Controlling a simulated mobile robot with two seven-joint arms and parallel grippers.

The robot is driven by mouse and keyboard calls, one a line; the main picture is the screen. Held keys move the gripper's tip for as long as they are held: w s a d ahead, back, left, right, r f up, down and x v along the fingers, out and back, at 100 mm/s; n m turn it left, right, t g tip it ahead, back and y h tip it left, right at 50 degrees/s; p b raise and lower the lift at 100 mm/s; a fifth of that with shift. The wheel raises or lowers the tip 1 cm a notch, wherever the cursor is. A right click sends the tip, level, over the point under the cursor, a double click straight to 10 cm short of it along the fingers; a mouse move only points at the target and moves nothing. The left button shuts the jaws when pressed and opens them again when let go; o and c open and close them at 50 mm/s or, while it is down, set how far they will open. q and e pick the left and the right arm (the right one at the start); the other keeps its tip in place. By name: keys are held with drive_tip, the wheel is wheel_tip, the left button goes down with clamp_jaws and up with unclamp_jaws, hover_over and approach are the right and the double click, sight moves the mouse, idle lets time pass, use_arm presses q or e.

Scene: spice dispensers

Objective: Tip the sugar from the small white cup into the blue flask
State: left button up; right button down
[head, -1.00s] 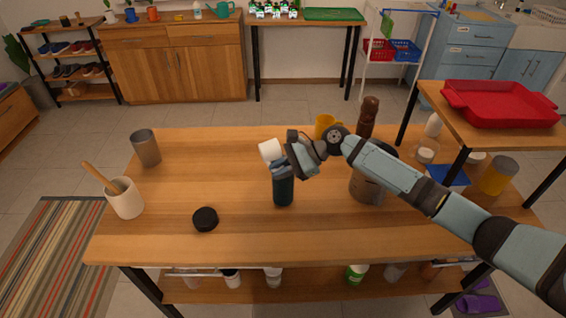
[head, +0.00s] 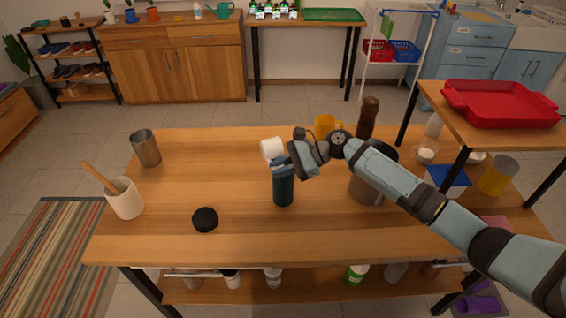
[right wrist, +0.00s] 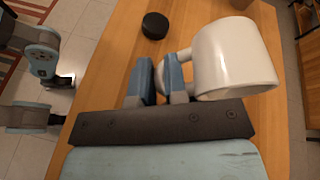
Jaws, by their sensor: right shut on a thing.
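The small white cup (head: 271,148) is held above the table at the tip of my right gripper (head: 280,162). In the right wrist view the cup (right wrist: 232,55) stands right of the fingers (right wrist: 160,85), which are shut on its handle. I cannot see any sugar inside it. The blue flask (head: 283,190), dark and upright, stands on the table just below the gripper and cup in the head view. Its mouth is hidden behind the gripper. My left gripper does not show in the head view.
On the wooden table (head: 240,240) are a black lid (head: 205,219), a crock with a wooden tool (head: 125,199), a metal tumbler (head: 145,148), a yellow mug (head: 325,124) and a brown mill (head: 368,115). A pot (head: 366,186) stands behind my right arm. The table's front middle is clear.

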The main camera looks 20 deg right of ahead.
sight(281, 155)
drive_tip(key=shift+r+y, duration=0.7)
idle(0.3)
drive_tip(key=shift+d+r+y+b, duration=0.1)
drive_tip(key=shift+r+y+b, duration=0.05)
drive_tip(key=shift+y+b, duration=0.55)
idle(0.6)
drive_tip(key=shift+r+m+t+y, duration=0.3)
drive_tip(key=shift+r+y, duration=0.6)
drive_tip(key=shift+y, duration=0.1)
idle(0.4)
drive_tip(key=shift+d+y+b, duration=0.1)
drive_tip(key=shift+y+b, duration=0.75)
drive_tip(key=shift+y, duration=0.05)
idle(0.5)
drive_tip(key=shift+r+y, duration=0.4)
drive_tip(key=shift+r, duration=0.1)
